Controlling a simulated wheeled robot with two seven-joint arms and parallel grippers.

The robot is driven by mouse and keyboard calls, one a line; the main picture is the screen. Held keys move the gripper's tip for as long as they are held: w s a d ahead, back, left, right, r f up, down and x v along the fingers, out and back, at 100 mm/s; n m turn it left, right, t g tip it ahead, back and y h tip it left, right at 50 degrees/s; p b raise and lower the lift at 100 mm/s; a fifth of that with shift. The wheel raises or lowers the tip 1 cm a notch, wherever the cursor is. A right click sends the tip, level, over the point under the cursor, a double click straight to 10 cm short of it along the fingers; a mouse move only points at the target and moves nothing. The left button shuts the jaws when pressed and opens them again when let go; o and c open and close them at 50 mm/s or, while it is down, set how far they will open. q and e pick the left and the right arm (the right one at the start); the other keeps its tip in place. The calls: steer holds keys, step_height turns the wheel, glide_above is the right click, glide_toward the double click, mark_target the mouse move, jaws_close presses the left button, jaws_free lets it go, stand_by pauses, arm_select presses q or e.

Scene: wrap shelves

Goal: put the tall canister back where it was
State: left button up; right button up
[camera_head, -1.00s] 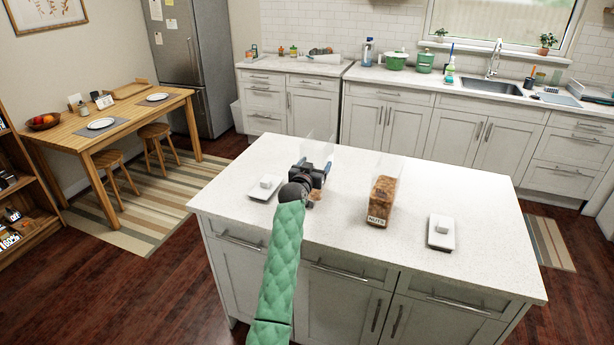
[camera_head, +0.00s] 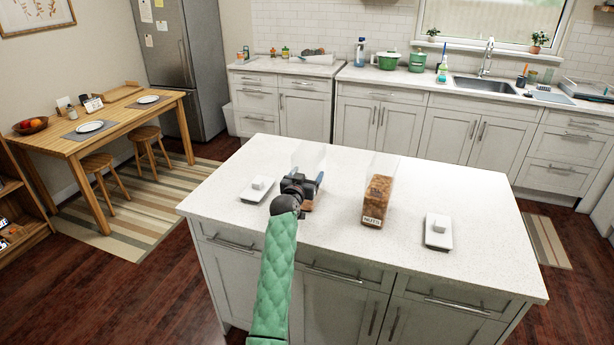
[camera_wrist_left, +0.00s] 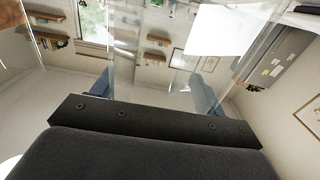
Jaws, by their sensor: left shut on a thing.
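My left gripper (camera_head: 303,186) is shut on a tall clear canister (camera_head: 309,158) over the left half of the island. The canister looks upright, with a little brown content low down; the gripper hides much of it. I cannot tell whether its base touches the counter. In the left wrist view the clear walls of the canister (camera_wrist_left: 150,60) stand between the blue fingertips. A second tall clear canister (camera_head: 378,198), labelled NUTS and filled with brown nuts, stands upright on the island to the right. My right gripper is not in view.
A white lid (camera_head: 257,189) lies left of my gripper, and another white lid (camera_head: 439,232) lies right of the nuts canister. The white island top (camera_head: 480,190) is otherwise clear. Back counters with a sink (camera_head: 484,86) and a dining table (camera_head: 70,145) stand beyond.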

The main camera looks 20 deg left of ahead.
arm_select(q)
steer(key=o, duration=1.3)
steer(key=shift+f, duration=0.15)
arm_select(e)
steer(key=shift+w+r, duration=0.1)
arm_select(q)
steer(key=s+b, duration=0.1)
steer(key=s, duration=0.5)
steer(key=s+b, duration=0.2)
steer(key=s, duration=0.4)
steer(key=shift+a+r, duration=0.2)
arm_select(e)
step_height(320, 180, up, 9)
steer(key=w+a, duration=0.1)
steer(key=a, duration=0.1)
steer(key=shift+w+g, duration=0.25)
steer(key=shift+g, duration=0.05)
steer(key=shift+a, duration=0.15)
